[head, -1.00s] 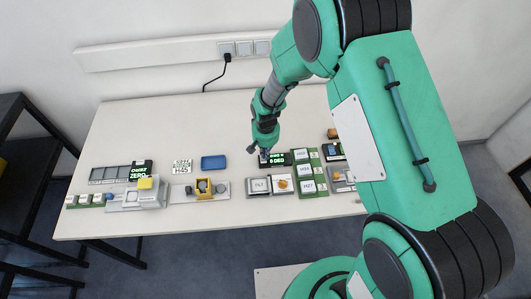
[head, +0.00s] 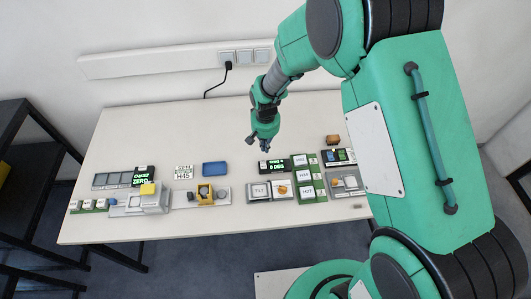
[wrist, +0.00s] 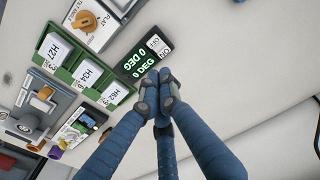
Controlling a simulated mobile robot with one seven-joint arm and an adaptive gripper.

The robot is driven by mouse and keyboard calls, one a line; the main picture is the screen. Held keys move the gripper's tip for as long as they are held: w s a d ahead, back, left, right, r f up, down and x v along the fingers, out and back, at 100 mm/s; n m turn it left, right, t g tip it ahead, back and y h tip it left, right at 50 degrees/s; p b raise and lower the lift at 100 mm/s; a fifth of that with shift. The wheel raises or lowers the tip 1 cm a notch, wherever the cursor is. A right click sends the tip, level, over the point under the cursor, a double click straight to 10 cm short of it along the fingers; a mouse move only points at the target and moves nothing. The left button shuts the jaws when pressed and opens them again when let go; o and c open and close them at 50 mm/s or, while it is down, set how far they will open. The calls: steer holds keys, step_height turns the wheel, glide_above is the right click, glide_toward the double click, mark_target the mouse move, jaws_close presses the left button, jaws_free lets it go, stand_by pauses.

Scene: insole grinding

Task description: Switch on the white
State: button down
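The white in the task matches no single object for certain. In the head view the lit display box (head: 276,165) stands at the table's middle right. My gripper (head: 263,141) hangs above and behind it, apart from the table items. In the wrist view my gripper's fingertips (wrist: 158,88) are together and empty, beside the display in the picture and partly covering its edge.
A tilt-and-knob unit (head: 270,190), a green tray (head: 310,180) with white labelled blocks, and a grey fixture (head: 347,182) crowd the right. A blue tray (head: 214,169), a yellow clamp (head: 206,194) and a ZERO display (head: 143,175) stand left. The table's back is clear.

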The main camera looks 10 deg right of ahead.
steer(key=shift+w+r, duration=0.15)
steer(key=shift+r, duration=1.25)
steer(key=shift+w+r, duration=0.15)
steer(key=shift+r, duration=1.25)
steer(key=shift+r, duration=0.15)
steer(key=s+d+r+t, duration=0.1)
steer(key=s+d+r, duration=0.25)
steer(key=r, duration=0.35)
steer(key=s+d+r+t+b, duration=0.15)
steer(key=s+r, duration=0.25)
steer(key=r, duration=0.4)
steer(key=s+d+r, duration=0.3)
steer(key=r, duration=0.4)
steer(key=s+d+r+t+b, duration=0.1)
steer(key=s+d+r, duration=0.2)
steer(key=s, duration=0.7)
steer(key=s+d+r+t, duration=0.1)
steer(key=s+d+r, duration=0.2)
steer(key=s, duration=0.6)
steer(key=shift+b+v, duration=0.35)
steer(key=shift+v, duration=0.7)
